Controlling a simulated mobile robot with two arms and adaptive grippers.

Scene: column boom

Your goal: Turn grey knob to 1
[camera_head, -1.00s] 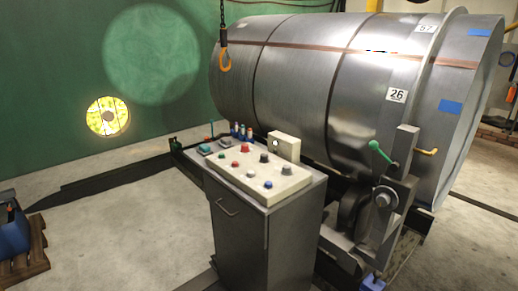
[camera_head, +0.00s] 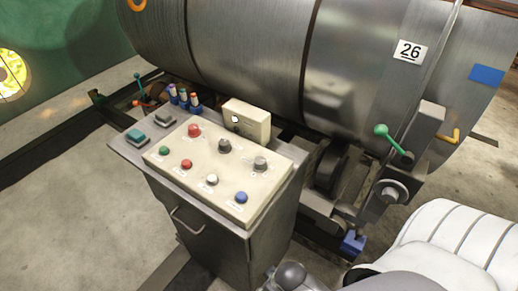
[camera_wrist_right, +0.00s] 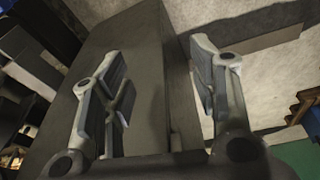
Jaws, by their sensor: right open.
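The control panel (camera_head: 170,175) has a sloped cream top on a grey metal cabinet. It carries two knobs: a dark grey one (camera_head: 224,146) near the middle and a lighter grey one (camera_head: 260,163) at the right. Their markings are too small to read, so I cannot tell their settings. My right gripper (camera_wrist_right: 158,58) is open and empty in the right wrist view, with a dark flat panel behind its fingers; no knob shows there. In the head view my white right arm comes in at the lower right, apart from the knobs. My left gripper is not in view.
Red, green, white and blue buttons (camera_head: 241,197) surround the knobs. A cream box (camera_head: 247,119) stands at the panel's back edge. A large steel drum (camera_head: 350,70) lies behind, with a green-handled lever (camera_head: 381,131) at right. Open floor (camera_head: 90,220) lies left.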

